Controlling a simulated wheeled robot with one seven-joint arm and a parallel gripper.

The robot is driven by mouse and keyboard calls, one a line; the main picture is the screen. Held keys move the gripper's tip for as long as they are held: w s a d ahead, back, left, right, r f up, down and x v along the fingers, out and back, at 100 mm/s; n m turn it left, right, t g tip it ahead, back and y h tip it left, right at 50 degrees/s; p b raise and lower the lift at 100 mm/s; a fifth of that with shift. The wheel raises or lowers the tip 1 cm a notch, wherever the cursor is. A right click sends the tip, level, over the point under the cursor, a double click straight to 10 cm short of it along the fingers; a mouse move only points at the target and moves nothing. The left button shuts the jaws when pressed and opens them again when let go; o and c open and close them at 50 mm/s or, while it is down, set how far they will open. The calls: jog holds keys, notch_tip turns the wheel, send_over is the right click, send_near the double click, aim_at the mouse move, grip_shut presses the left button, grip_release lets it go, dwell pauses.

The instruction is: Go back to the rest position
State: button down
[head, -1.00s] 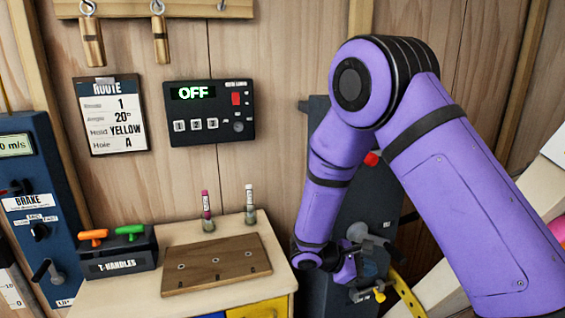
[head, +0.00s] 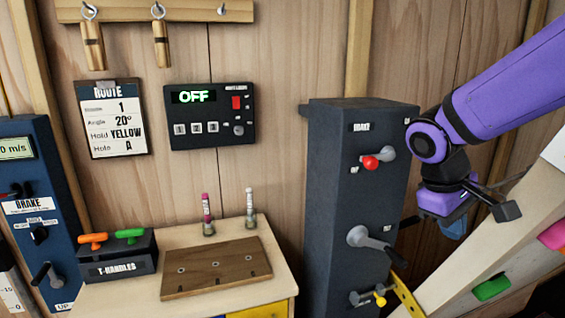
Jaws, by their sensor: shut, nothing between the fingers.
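My gripper (head: 498,203) is at the right in the head view, at the end of my purple arm. It is shut and holds nothing. It hangs in front of the wooden wall, to the right of the dark brake box (head: 345,210), and looks apart from it. The box carries a red-knobbed lever (head: 371,162), a grey lever (head: 372,240) below it and a yellow knob (head: 379,297) near the bottom.
A small table (head: 225,240) bears a wooden board (head: 216,267), two markers and a T-handle box (head: 122,258). A control panel (head: 211,115) reading OFF and a route card (head: 113,118) hang on the wall. A pale sloping climbing panel (head: 500,260) with coloured holds stands at lower right.

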jog(key=s+r+m+t+y, duration=0.4)
jog(key=s+r, duration=0.4)
jog(key=s, duration=0.5)
jog(key=shift+d+m+t, duration=0.25)
jog(key=shift+m+t, duration=0.35)
jog(key=shift+t, duration=0.1)
jog(key=shift+w, duration=0.15)
